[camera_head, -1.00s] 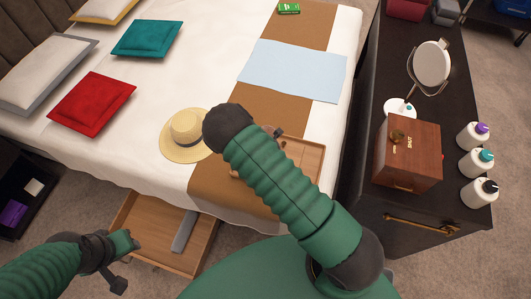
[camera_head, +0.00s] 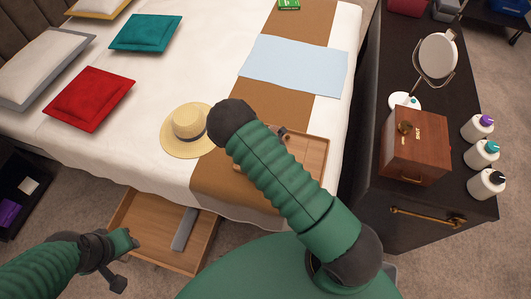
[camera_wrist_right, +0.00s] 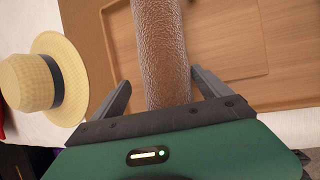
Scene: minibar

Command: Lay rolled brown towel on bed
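The rolled brown towel (camera_wrist_right: 162,50) stands out in the right wrist view as a textured brown roll over a wooden tray (camera_wrist_right: 235,45). My right gripper (camera_wrist_right: 158,84) is open, with one finger on each side of the roll's near part; I cannot tell whether either finger touches it. In the head view my right arm hides most of the towel and the hand. The tray (camera_head: 313,158) lies near the front edge of the white bed (camera_head: 120,163), on a brown runner (camera_head: 215,185). My left gripper (camera_head: 126,262) is low at the left, off the bed; its opening is unclear.
A straw hat (camera_head: 187,129) lies left of the tray. A light blue cloth (camera_head: 295,65) and cushions, including a red one (camera_head: 88,98), lie on the bed. An open drawer (camera_head: 150,225) sits below the bed's edge. A dark cabinet (camera_head: 365,150) stands at right.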

